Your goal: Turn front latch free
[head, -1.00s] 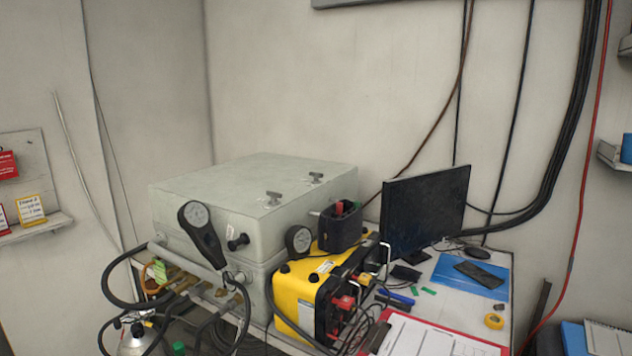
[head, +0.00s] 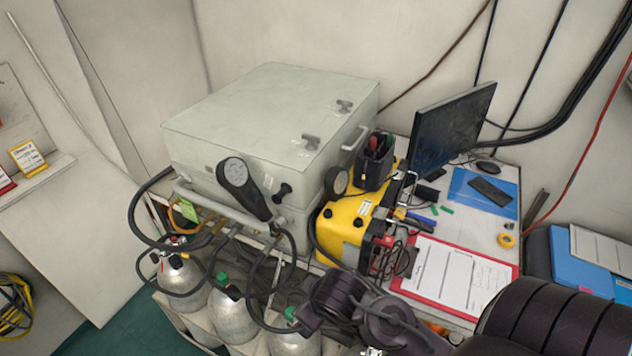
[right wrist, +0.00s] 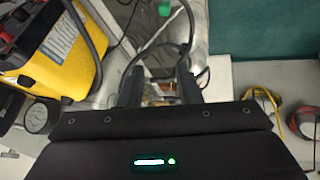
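The pale grey panel case (head: 250,105) stands on the bench in the head view. Two grey T-shaped latches sit on its lid near the right edge: a nearer, front latch (head: 311,142) and a farther latch (head: 344,106). No gripper touches either latch. My right arm enters the head view at the bottom right, low and in front of the bench. In the right wrist view my right gripper (right wrist: 157,78) has its two dark fingers apart, with hoses and fittings beyond them. No latch is recognisable in that view. My left gripper is not in view.
Gas cylinders (head: 232,315) stand below. The space above the lid is clear.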

